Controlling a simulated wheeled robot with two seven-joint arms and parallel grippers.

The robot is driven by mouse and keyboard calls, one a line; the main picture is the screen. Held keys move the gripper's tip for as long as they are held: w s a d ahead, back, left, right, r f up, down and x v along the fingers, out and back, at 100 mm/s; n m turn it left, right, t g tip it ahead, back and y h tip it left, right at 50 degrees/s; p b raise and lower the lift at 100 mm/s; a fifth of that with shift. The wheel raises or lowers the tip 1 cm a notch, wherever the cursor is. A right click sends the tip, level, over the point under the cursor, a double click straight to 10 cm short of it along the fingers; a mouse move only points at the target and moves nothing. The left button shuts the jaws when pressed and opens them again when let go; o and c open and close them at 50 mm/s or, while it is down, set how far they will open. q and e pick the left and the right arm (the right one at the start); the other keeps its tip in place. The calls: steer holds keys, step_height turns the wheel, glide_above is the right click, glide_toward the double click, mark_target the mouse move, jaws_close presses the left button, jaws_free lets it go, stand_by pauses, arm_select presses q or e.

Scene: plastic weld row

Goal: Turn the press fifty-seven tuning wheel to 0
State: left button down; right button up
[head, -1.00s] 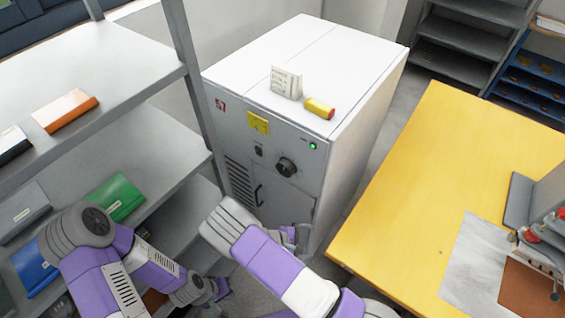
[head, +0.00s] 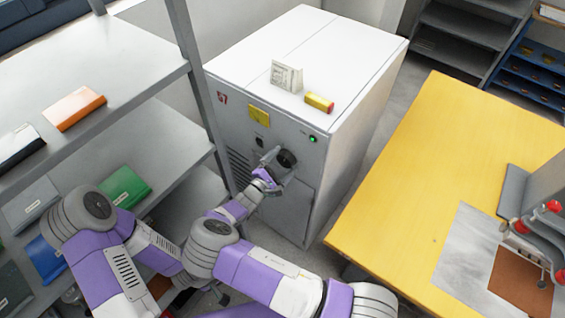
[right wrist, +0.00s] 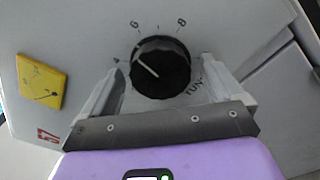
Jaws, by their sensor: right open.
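The tuning wheel (head: 287,158) is a black round knob on the front of the white cabinet (head: 300,55). In the right wrist view the wheel (right wrist: 161,68) has a white pointer line aimed up and left, towards a small mark at its left. Printed digits stand above it, one looking like an 8, and part of the word "TUN" shows at its lower right. My right gripper (head: 274,164) is at the wheel; the right wrist view shows its open fingers (right wrist: 163,65) on either side of the wheel, with contact unclear. My left gripper is not discernible.
A paper card (head: 286,76) and a yellow-red block (head: 319,102) stand on top. Grey shelves (head: 90,75) flank the left, a yellow table (head: 430,170) the right.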

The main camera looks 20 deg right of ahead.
steer(key=shift+d, duration=0.1)
steer(key=c, duration=1)
